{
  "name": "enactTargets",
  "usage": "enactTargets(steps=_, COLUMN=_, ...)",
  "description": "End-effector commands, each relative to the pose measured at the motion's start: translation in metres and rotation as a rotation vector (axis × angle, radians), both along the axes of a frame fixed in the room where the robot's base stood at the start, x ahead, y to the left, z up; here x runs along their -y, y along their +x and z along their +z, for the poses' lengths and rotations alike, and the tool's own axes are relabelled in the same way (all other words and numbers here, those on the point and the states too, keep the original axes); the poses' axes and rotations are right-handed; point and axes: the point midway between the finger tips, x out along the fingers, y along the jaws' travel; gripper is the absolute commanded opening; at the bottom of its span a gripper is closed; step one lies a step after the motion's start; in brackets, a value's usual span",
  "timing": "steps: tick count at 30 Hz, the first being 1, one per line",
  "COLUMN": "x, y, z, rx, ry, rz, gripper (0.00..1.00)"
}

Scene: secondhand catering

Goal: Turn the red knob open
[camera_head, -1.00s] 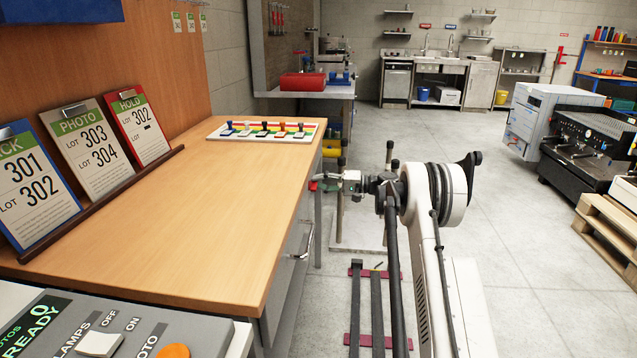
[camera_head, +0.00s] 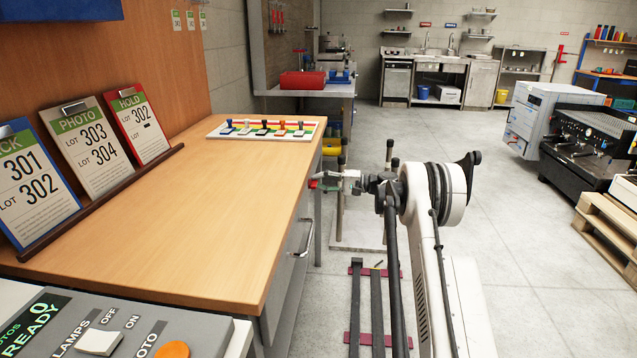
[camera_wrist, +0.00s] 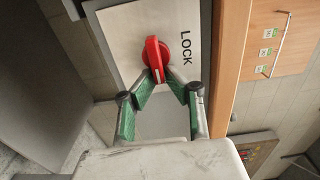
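The red knob (camera_wrist: 156,54) shows in the wrist view on a pale panel marked LOCK (camera_wrist: 135,28). Its grip points down the picture, slightly tilted, with its lower end between my fingertips. My gripper (camera_wrist: 160,78) has its two green-padded fingers drawn in to the knob's lower end, one on each side, and looks shut on it. In the head view my gripper (camera_head: 324,177) is at the right end of the wooden counter, just below its top. A small bit of red shows beside the fingertips; the rest of the knob is hidden there.
The wooden counter (camera_head: 205,215) lies left of my arm, with a metal handle (camera_head: 305,238) on its side. A board with several coloured levers (camera_head: 265,130) lies on its far end. Open floor (camera_head: 510,270) lies to the right, before a pallet (camera_head: 608,228).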

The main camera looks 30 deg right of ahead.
Motion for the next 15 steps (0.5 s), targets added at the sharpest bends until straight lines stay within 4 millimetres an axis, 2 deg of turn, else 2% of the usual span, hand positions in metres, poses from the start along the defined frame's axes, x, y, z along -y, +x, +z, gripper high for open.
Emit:
enactTargets(steps=1, x=-0.0027, y=0.0015, z=0.0005, rx=0.001, ry=0.001, rz=0.002, gripper=0.20)
enactTargets(steps=3, x=-0.0026, y=0.0014, z=0.0005, rx=0.001, ry=0.001, rz=0.002, gripper=0.29)
enactTargets(steps=15, x=0.0031, y=-0.0021, z=0.0002, rx=0.001, ry=-0.001, rz=0.000, gripper=0.29)
